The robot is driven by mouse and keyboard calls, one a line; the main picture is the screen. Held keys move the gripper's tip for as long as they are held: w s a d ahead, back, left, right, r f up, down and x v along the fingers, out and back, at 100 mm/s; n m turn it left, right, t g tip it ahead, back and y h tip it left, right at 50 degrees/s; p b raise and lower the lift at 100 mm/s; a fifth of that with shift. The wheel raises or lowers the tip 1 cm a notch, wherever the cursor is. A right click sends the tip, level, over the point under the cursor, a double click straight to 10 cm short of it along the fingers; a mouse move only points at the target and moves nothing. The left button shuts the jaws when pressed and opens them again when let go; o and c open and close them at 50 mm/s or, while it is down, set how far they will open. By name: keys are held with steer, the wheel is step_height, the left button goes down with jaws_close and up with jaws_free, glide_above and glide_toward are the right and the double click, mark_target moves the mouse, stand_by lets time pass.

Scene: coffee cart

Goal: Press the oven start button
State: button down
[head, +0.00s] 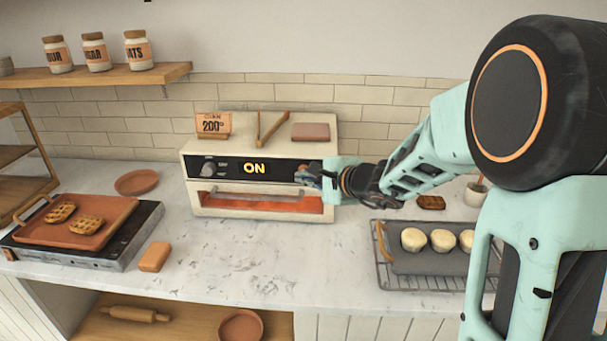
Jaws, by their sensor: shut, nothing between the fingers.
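The cream oven (262,207) stands on the counter against the tiled wall. Its black front panel (233,166) shows "ON" in yellow letters, with a round knob (208,169) to the left. The window below the panel glows orange. My gripper (307,176) is shut and empty at the right end of the panel, very close to it or touching it. The start button is not visible; my gripper covers that part of the panel.
A grey tray of pale round buns (443,240) sits on a wire rack at right. A terracotta tray (92,238) with waffles is on a black hot plate at left. A sign, tongs and a block lie on the oven. The middle counter (250,260) is clear.

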steer(key=s+b, duration=0.2)
steer(key=s, duration=0.3)
steer(key=shift+a+b, duration=0.1)
steer(key=shift+b, duration=0.3)
stand_by(0.6)
